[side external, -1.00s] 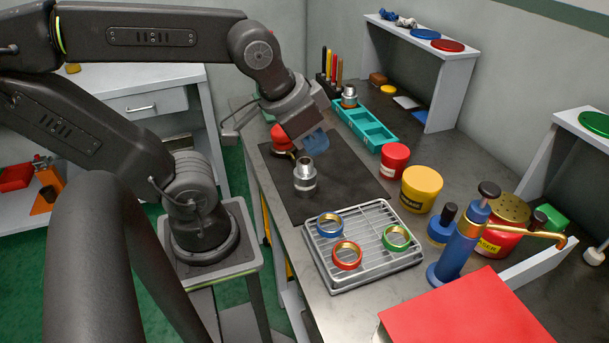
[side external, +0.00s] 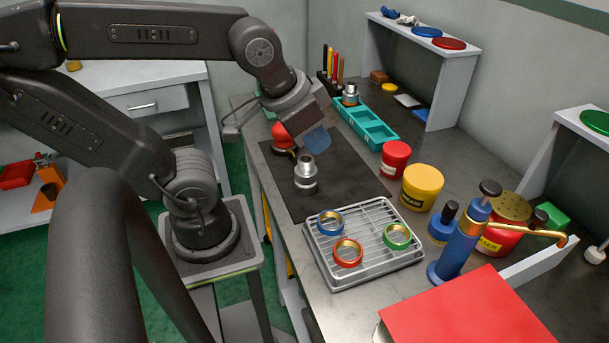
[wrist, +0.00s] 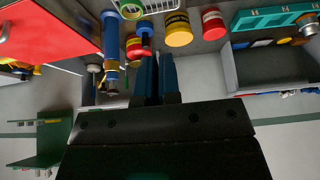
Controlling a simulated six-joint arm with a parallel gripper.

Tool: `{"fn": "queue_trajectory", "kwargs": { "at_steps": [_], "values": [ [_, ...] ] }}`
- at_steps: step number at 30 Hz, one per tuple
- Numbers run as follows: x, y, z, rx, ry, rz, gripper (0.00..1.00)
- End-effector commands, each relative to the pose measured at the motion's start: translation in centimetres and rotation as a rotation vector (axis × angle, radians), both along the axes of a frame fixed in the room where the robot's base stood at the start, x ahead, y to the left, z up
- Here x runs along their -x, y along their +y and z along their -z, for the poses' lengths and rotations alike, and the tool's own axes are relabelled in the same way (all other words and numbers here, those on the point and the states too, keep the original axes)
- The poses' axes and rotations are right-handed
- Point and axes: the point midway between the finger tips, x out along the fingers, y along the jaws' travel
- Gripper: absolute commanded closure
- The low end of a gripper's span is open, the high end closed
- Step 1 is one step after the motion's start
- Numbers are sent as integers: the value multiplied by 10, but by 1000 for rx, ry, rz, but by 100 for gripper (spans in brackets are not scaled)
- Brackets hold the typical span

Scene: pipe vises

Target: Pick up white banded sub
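A silver threaded sub with a pale band (side external: 306,172) stands upright on the dark mat (side external: 342,182). A second silver sub (side external: 350,95) stands at the far end of the teal tray (side external: 366,125); its band looks dark or orange, but it is small. My gripper (side external: 318,144) has blue fingers and hangs above the mat, just above and behind the sub there, apart from it. In the wrist view my gripper's fingers (wrist: 157,62) lie close together with a thin dark gap and nothing visible between them. The sub on the mat is not in the wrist view.
A red-topped object (side external: 283,135) stands on the mat beside my gripper. A grey rack (side external: 368,262) holds blue, red and green rings. A red tin (side external: 395,158), yellow tub (side external: 421,187) and blue pump (side external: 462,240) stand to the right. The mat's front is clear.

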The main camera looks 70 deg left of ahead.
Motion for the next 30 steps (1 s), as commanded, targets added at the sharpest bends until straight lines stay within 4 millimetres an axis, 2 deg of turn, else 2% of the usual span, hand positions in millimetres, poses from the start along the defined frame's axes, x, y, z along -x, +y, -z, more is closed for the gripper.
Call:
{"fn": "queue_trajectory", "kwargs": {
  "at_steps": [2,26,30],
  "values": [
    [0,0,0,0,0,0,88],
    [0,0,0,0,0,0,12],
    [0,0,0,0,0,0,12]
  ]
}}
